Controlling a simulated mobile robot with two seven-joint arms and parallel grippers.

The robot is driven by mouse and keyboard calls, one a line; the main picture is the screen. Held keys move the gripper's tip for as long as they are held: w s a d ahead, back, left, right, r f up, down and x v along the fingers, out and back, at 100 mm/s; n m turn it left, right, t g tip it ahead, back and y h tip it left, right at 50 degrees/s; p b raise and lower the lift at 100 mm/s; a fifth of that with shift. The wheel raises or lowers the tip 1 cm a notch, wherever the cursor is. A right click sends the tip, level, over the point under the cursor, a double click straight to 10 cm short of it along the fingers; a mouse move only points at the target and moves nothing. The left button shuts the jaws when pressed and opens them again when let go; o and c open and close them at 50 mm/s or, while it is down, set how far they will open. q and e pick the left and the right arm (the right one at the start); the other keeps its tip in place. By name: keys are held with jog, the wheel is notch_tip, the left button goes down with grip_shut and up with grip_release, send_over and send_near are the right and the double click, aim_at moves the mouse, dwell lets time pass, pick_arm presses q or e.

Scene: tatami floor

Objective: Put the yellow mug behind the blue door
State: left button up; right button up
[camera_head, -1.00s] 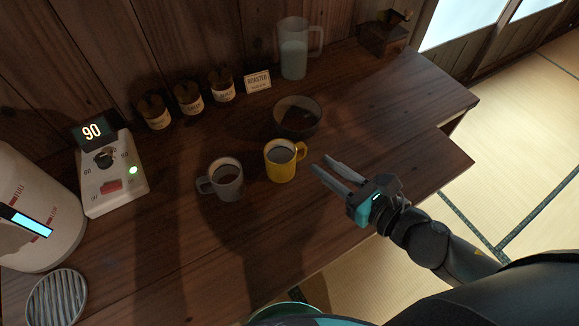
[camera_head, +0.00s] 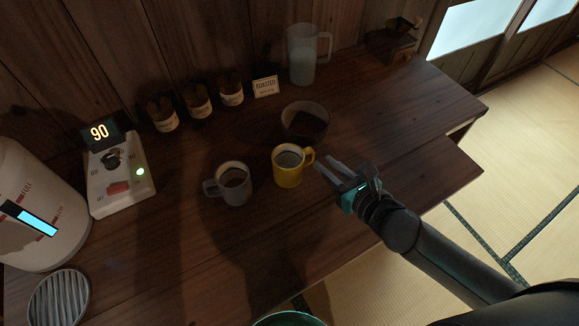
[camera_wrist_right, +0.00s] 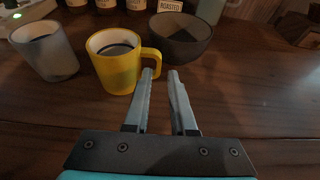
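The yellow mug (camera_head: 287,168) stands upright on the dark wooden counter with dark liquid in it. Its handle points right, toward my right gripper (camera_head: 330,168). In the right wrist view the yellow mug (camera_wrist_right: 116,66) is ahead and left of the fingers, and its handle lies just beyond the left fingertip. My right gripper (camera_wrist_right: 161,74) is open with a narrow gap between its fingers and nothing in it. I cannot tell whether a finger touches the handle. My left gripper is not in view. No blue door shows in these frames.
A grey mug (camera_head: 233,184) stands close left of the yellow one. A dark bowl (camera_head: 304,122) is just behind. A pitcher (camera_head: 303,54), several jars (camera_head: 197,101) and a sign (camera_head: 265,87) line the wall. A control box (camera_head: 118,178) and white kettle (camera_head: 38,220) are left.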

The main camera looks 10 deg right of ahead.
aim_at(314, 154)
jog(key=shift+b+x, duration=0.6)
jog(key=shift+x, duration=2.6)
grip_shut()
jog(key=shift+r, duration=0.1)
